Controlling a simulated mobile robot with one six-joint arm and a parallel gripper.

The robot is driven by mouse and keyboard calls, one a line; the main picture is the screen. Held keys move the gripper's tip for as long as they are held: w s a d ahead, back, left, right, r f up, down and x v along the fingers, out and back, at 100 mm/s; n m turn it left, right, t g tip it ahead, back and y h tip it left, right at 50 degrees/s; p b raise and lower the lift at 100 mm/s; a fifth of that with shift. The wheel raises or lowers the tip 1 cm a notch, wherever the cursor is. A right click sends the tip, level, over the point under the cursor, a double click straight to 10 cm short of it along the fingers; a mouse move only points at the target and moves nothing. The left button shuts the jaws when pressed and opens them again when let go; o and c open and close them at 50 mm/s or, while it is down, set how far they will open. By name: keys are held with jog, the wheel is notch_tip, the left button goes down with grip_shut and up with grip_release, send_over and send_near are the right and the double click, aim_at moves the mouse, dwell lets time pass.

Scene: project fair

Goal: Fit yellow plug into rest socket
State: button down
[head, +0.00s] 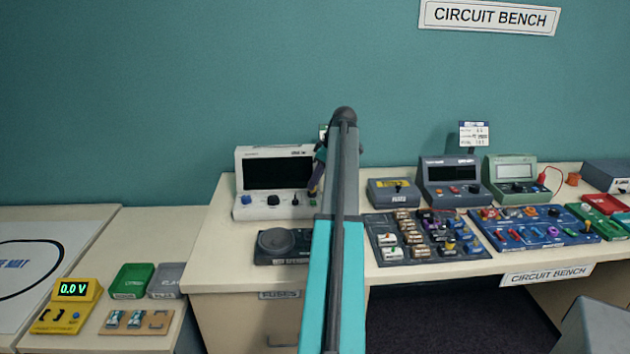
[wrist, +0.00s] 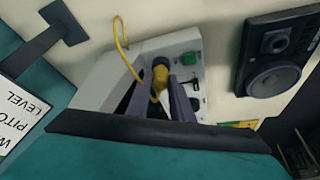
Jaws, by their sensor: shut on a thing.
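The yellow plug (wrist: 160,76) is between the purple-grey fingers of my gripper (wrist: 163,92) in the wrist view. My gripper is shut on it. A yellow cord (wrist: 118,40) loops up from the plug. The plug's tip is over or at the face of a white instrument, and I cannot tell whether it touches. I cannot make out the rest socket for certain. In the head view, my gripper (head: 318,172) is mostly hidden behind my arm, at the right side of the white instrument (head: 240,180), which has a dark screen.
A dark box with a round disc (head: 278,241) sits in front of the instrument; it also shows in the wrist view (wrist: 275,55). Component boards (head: 383,253) and meters (head: 452,184) crowd the bench to the right. A sign (wrist: 25,100) stands near my wrist.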

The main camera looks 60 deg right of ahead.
jog(key=shift+f, duration=0.2)
dwell(0.4)
jog(key=c, duration=1)
grip_release()
jog(key=shift+d+r, duration=0.1)
jog(key=shift+r, duration=0.1)
jog(key=shift+r, duration=0.35)
jog(key=shift+r+p, duration=2)
jog(key=shift+r, duration=1.45)
jog(key=shift+r, duration=0.1)
